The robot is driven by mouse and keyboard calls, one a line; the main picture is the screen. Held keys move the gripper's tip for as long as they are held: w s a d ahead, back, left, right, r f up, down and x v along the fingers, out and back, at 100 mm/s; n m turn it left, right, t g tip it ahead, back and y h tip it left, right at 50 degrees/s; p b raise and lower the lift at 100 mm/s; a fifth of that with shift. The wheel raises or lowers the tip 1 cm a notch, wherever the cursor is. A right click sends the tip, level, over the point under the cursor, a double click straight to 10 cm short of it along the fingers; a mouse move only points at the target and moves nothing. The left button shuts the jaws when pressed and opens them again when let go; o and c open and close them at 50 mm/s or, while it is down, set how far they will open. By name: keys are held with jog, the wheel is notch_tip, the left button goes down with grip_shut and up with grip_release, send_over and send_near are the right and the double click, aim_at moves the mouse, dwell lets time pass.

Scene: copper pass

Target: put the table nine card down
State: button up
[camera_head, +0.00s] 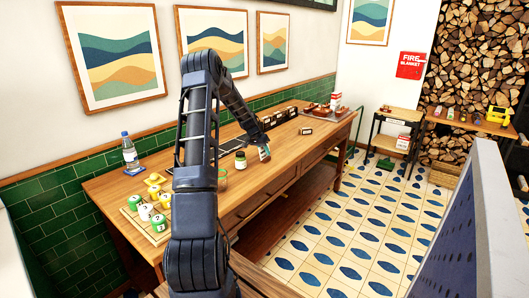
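My gripper (262,146) is at the end of my arm, low over the middle of the wooden table (210,203). A small brown-and-white thing (264,155) shows right at the fingertips; I cannot tell whether it is held or stands on the table. The fingers are too small to read as open or shut. Several small dark blocks with pale faces (278,119) stand in a row behind the gripper. No number can be read, so I cannot tell which is the table nine card.
A dark-lidded jar (240,160) stands left of the gripper, near a green ring (222,177). A board with green, white and yellow canisters (146,211) and a blue-capped bottle (129,150) are at left. A tray with reddish items (322,109) is at the far end.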

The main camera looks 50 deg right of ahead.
jog(key=v, duration=1.2)
jog(key=w+a+r+n+t, duration=0.1)
jog(key=w+a+r+n, duration=0.15)
jog(key=a+r, duration=0.45)
jog(key=w+a+r+n+t, duration=0.1)
jog(key=w+a+r, duration=0.3)
jog(key=a, duration=0.7)
jog(key=s+a+r+n+t+y, duration=0.15)
jog(key=a+r, duration=0.25)
jog(key=a, duration=0.7)
jog(key=a+r+n+t+y, duration=0.1)
jog(key=a+r+n, duration=0.2)
jog(key=a, duration=0.8)
jog(key=s+a+r+n+t, duration=0.15)
jog(key=s+a, duration=0.25)
jog(key=a, duration=0.5)
jog(key=s+a+r+n, duration=0.1)
jog(key=s+a+n, duration=0.3)
jog(key=a, duration=0.5)
jog(key=s+a+f+n+t+y, duration=0.1)
jog(key=s+a+n, duration=0.3)
jog(key=s+a, duration=0.6)
jog(key=shift+s+a+f+y, duration=0.4)
jog(key=shift+s+f+y, duration=0.15)
jog(key=shift+s+f, duration=0.4)
jog(key=shift+r, duration=0.1)
